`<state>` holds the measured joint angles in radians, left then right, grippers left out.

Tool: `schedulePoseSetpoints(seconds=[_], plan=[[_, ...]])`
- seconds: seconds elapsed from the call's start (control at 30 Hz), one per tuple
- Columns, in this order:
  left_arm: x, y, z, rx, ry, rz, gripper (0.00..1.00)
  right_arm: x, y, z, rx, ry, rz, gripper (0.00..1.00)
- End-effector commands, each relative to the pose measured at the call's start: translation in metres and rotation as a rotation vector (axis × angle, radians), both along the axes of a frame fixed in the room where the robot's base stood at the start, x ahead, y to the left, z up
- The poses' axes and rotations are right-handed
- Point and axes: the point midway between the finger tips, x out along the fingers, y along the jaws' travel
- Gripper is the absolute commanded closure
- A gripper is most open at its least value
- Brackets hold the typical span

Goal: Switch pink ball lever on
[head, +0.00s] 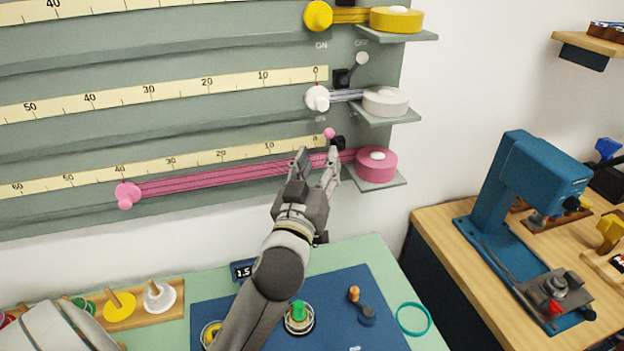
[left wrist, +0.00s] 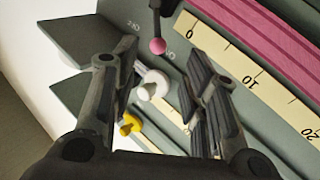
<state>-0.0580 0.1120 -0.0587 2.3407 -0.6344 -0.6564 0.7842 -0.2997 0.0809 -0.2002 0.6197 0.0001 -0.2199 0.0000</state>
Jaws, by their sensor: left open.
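The pink ball lever (head: 329,133) is on the grey-green board, near the 0 end of the lowest scale. Its small pink ball is up and left of its dark base, toward the ON label side. In the left wrist view, the pink ball (left wrist: 158,46) hangs on a dark stem beside a small printed label. My left gripper (head: 317,160) is open and empty, just below the ball. In the left wrist view, its fingers (left wrist: 155,75) stand on either side of the ball, apart from it. My right gripper is not in view.
A pink ribbon runs from its spool (head: 376,166) to a pink knob (head: 127,195). A white spool (head: 385,101) and grey ball lever (head: 362,58) are above. Below are a blue mat (head: 375,300) and ring holder (head: 140,312); a blue press (head: 530,190) stands right.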

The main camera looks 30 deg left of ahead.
Motion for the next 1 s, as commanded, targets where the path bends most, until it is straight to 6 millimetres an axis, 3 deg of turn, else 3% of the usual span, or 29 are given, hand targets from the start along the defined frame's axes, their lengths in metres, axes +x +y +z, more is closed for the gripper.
schedulePoseSetpoints(seconds=[0.13,0.33,1.0], plan=[[-0.022,-0.006,-0.005,-0.003,0.003,0.001,0.59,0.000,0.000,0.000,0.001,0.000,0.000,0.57],[-0.038,-0.011,-0.009,-0.001,0.003,-0.001,0.59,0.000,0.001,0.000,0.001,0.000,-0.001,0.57],[-0.042,-0.013,-0.008,0.000,0.001,0.000,0.59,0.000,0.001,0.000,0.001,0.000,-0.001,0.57]])
